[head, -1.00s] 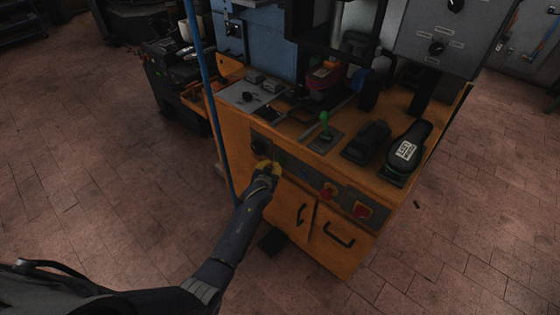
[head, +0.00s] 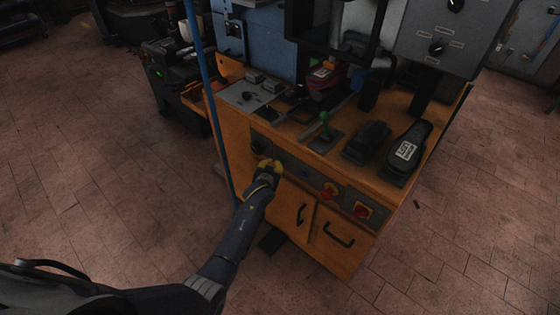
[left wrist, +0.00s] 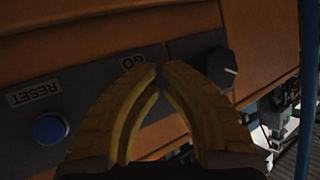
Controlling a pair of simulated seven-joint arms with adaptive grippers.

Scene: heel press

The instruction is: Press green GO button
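My left gripper (head: 270,164) has yellow fingers and is at the dark control strip (head: 298,172) on the front of the orange machine. In the left wrist view the fingertips (left wrist: 160,70) come together with nothing seen between them. They lie over the strip beside an upside-down GO label (left wrist: 131,62). The green GO button itself is not visible; the fingers cover the area by its label. I cannot tell whether the tips touch the strip. My right gripper is not in view.
A blue button (left wrist: 49,128) with a RESET label (left wrist: 33,94) is left of the fingers, and a black knob (left wrist: 222,68) is right. Two red switches (head: 329,190) (head: 362,211) sit farther along the strip. A blue post (head: 208,90) stands left of the machine.

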